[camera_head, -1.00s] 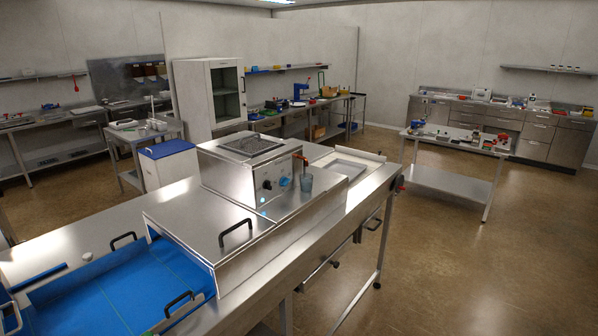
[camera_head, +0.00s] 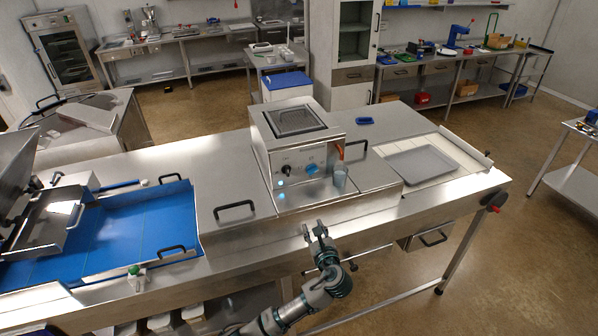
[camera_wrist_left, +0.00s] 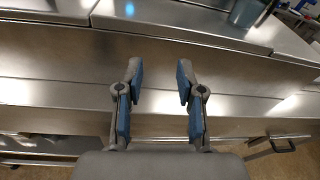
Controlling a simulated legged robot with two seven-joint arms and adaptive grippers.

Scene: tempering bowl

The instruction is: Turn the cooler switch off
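The steel cooler unit (camera_head: 258,148) stands on the long steel counter, with a grated top and a front control panel. The panel carries a black knob (camera_head: 287,170), a blue knob (camera_head: 311,169) and a lit blue light (camera_head: 281,184). I cannot tell which control is the cooler switch, or read any markings. My left gripper (camera_head: 318,230) is in front of the counter's front edge, below and apart from the panel. In the left wrist view the left gripper (camera_wrist_left: 160,82) is open and empty, facing the counter front; the knobs are out of that view. My right gripper is not in view.
A black handle (camera_head: 235,210) rises from the steel cover at the left. A grey tray (camera_head: 423,164) lies at the right. A blue-lined basin (camera_head: 120,235) is at far left. Floor to the right is open.

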